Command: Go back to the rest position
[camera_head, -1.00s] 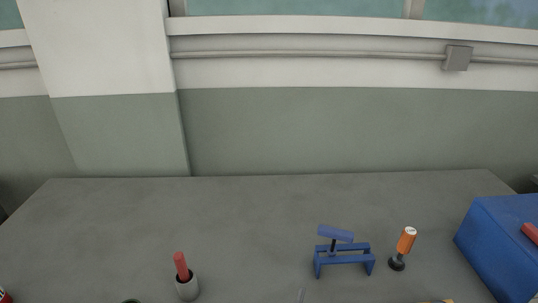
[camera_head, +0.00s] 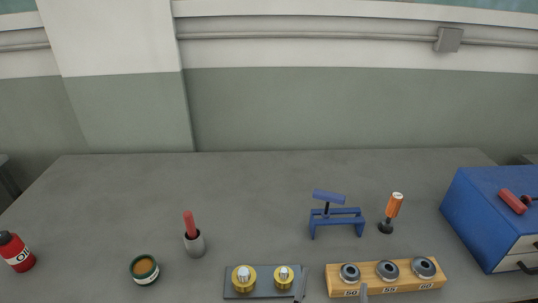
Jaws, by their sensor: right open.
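Only the tips of my right gripper (camera_head: 332,290) show, at the bottom edge of the head view. Its two grey fingers stand apart with nothing visible between them. One fingertip is in front of the right end of a dark plate (camera_head: 262,292), the other in front of a wooden block (camera_head: 405,285). Whether they touch these cannot be told. The rest of the right arm is out of frame. My left gripper is not in view.
The plate carries two brass-coloured pieces; the block holds rings marked 50, 55 and 60. Behind are a blue stand (camera_head: 336,220), an orange-handled tool (camera_head: 393,210) and a grey cup (camera_head: 195,244). A green tin (camera_head: 144,280), red oil bottle (camera_head: 20,262) and blue drawer box (camera_head: 480,215) flank them.

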